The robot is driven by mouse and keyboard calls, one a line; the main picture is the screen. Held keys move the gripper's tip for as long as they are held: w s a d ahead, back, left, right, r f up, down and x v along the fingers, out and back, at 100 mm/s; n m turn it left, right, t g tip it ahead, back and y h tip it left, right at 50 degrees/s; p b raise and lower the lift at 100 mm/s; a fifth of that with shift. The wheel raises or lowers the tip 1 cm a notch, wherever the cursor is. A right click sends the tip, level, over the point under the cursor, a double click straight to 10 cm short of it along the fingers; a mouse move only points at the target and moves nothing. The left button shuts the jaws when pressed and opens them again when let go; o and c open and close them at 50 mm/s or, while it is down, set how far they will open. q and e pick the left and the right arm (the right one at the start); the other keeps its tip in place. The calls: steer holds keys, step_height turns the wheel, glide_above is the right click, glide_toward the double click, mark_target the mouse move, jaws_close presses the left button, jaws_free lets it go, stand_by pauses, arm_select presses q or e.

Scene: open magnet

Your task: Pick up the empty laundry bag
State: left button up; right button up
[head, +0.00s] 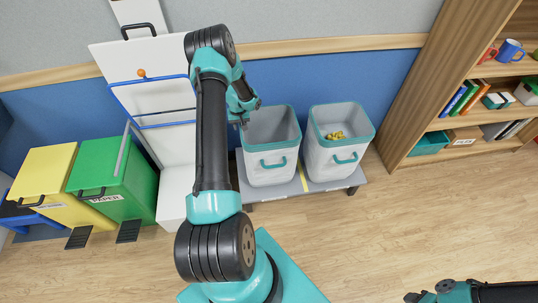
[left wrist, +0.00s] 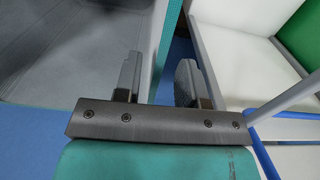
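Two white laundry bags with teal rims and teal front handles stand side by side. The left laundry bag (head: 271,165) looks empty, with a bare grey inside; the right laundry bag (head: 337,158) holds several yellow items (head: 335,135). My left gripper (head: 243,118) is at the left rim of the empty bag. In the left wrist view my left gripper (left wrist: 160,80) is open, its fingers apart, with the empty bag's side wall and teal edge (left wrist: 171,40) running down between them. Contact is unclear. My right gripper (head: 412,297) is at the bottom edge, its fingers too small to judge.
The bags stand on a low grey platform (head: 310,189) with a yellow strip. A white cabinet (head: 165,110) with blue rails is left of them, then green (head: 115,180) and yellow (head: 42,180) bins. A wooden shelf (head: 432,95) stands right. The floor in front is clear.

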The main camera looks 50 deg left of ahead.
arm_select(q)
step_height(320, 180, down, 3)
steer(key=shift+f, duration=0.1)
steer(key=shift+d, duration=0.1)
stand_by(0.4)
jaws_close()
stand_by(1.2)
